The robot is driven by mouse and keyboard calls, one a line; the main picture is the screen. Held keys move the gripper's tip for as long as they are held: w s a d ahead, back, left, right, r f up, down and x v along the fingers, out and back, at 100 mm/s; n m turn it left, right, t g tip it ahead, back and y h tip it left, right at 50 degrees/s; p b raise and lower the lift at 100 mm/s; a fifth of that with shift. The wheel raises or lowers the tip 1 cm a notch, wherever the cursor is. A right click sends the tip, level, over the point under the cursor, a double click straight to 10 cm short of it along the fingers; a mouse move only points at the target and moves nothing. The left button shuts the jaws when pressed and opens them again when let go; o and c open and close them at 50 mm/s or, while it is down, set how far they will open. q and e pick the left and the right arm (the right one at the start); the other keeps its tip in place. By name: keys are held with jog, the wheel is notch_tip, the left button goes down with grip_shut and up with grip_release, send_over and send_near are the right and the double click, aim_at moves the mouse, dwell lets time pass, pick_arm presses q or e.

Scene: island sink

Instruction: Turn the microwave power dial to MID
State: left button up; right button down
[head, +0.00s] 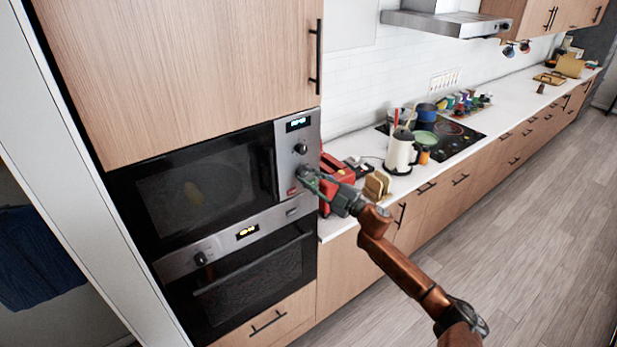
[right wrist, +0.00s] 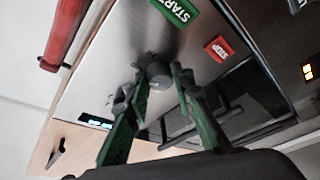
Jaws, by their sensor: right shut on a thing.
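The built-in microwave (head: 200,192) has a steel control panel on its right side, with a lit display (head: 299,124) at the top and an upper dial (head: 300,148) below it. My right gripper (head: 306,176) is at the lower part of this panel and hides the lower dial in the head view. In the right wrist view, a round grey dial (right wrist: 160,73) sits between the green fingertips, which are shut on its sides. Its marks are too small to read. A green START button (right wrist: 176,9) and a red STOP button (right wrist: 219,48) are nearby. My left gripper is out of view.
A red appliance (head: 338,180) stands on the counter just right of the microwave, close to my right gripper. An oven (head: 255,275) is below the microwave. A white kettle (head: 402,152) and bread slices (head: 376,186) are farther right. The floor (head: 530,220) is clear.

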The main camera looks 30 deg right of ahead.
jog(key=shift+n+g, duration=0.3)
jog(key=shift+n, duration=0.2)
jog(key=c, duration=1.7)
grip_release()
jog(key=v, duration=1.2)
jog(key=shift+d+f, duration=0.1)
jog(key=shift+d, duration=0.05)
